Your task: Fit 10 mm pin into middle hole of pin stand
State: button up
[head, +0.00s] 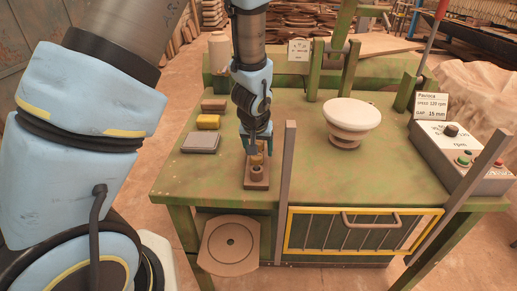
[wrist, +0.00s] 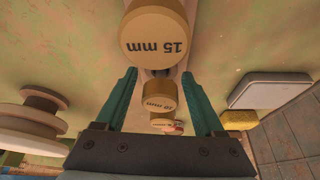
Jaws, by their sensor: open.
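The pin stand (head: 257,186) is a narrow brown block near the front edge of the green table. In the wrist view, several round-topped tan pins stand in a row along it. The nearest pin top (wrist: 160,38) reads 15 mm.
A grey box (head: 200,144), a yellow block (head: 208,122) and a brown block (head: 214,105) lie left of the stand. A white-topped round piece (head: 351,115) stands to the right. An upright post (head: 286,185) rises close by. A control box (head: 465,158) sits far right.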

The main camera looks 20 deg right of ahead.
jog(key=shift+r, duration=0.3)
jog(key=b+v, duration=0.2)
jog(key=v, duration=0.9)
jog(key=shift+s+r, duration=0.2)
jog(key=shift+r, duration=0.1)
jog(key=s+a+n+g+y, duration=0.1)
jog(key=a+n, duration=0.4)
jog(key=a, duration=2.3)
jog(key=shift+s+a+f+g+y, duration=0.2)
jog(key=shift+a+g+y, duration=0.15)
jog(key=shift+g+y, duration=0.25)
